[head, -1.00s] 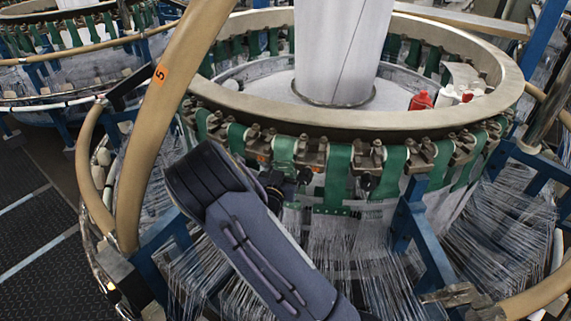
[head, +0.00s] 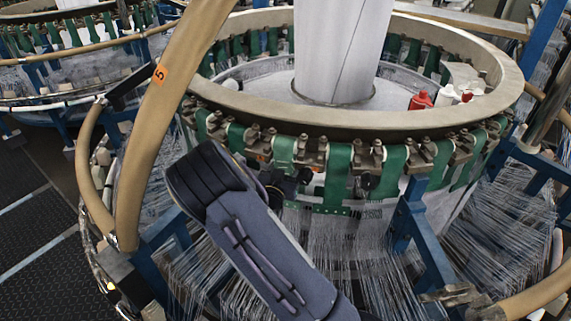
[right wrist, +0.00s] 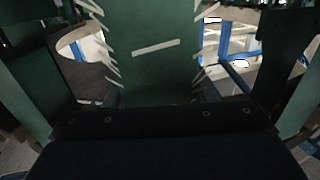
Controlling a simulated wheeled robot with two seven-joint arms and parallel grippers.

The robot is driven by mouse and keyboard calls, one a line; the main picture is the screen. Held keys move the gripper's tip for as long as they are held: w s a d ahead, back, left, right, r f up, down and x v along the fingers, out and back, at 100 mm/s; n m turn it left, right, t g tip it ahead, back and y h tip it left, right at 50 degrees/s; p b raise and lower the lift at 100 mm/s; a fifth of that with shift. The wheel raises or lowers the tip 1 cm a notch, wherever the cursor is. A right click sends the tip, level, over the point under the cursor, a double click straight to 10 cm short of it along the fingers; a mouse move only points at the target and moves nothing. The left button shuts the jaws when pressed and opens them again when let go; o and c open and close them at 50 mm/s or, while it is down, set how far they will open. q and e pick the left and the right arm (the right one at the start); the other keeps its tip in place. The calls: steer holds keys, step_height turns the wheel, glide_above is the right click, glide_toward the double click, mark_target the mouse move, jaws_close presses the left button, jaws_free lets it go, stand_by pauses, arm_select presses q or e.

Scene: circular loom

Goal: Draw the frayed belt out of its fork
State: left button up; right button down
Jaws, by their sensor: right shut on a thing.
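The frayed belt (right wrist: 150,45) is a green strap with ragged pale threads along both edges and a short white mark. It fills the middle of the right wrist view. In the head view the green belt (head: 283,150) above my right gripper (head: 284,184) hangs at the ring's front, among dark metal forks (head: 302,147). My right gripper (right wrist: 160,95) is shut on the frayed belt, its fingers at the belt's two sides. My right forearm hides part of the loom below. The belt's upper end in its fork cannot be made out clearly. My left gripper is out of view.
Similar green belts (head: 337,170) hang on both sides. The beige ring (head: 390,125) lies above, with red (head: 420,101) and white bottles behind it. A curved tan tube (head: 160,110) rises at left. Blue posts (head: 415,235) and fine white threads (head: 350,250) fill the space below.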

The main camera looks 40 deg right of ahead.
steer(key=shift+a, duration=0.1)
steer(key=shift+s+a, duration=0.25)
steer(key=shift+a, duration=0.05)
steer(key=shift+s+a, duration=0.1)
steer(key=shift+a, duration=0.05)
steer(key=v, duration=0.5)
steer(key=shift+r, duration=0.1)
